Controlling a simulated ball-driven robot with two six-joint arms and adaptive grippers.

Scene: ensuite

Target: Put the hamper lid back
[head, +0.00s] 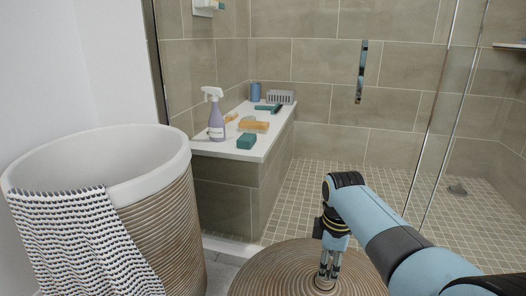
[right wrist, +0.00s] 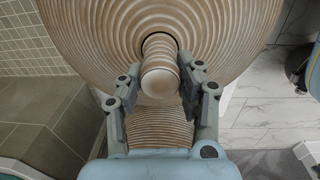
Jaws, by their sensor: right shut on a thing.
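The hamper lid (head: 268,273) is a round, ribbed, tan disc at the bottom middle of the head view. It fills much of the right wrist view (right wrist: 95,45). My right gripper (head: 327,276) is shut on the lid's knob (right wrist: 160,82), with a finger on either side of it. I cannot tell whether the lid is clear of the floor. The hamper (head: 172,222) is a tall ribbed basket with a white liner, standing open at the left, apart from the lid. A striped towel (head: 78,240) hangs over its front rim. My left gripper is not in view.
A tiled bench (head: 222,190) behind the hamper bears a purple spray bottle (head: 216,118), a green sponge (head: 247,141), a grey basket (head: 281,97) and other small items. A glass panel (head: 447,110) stands at the right. A white wall is at the left.

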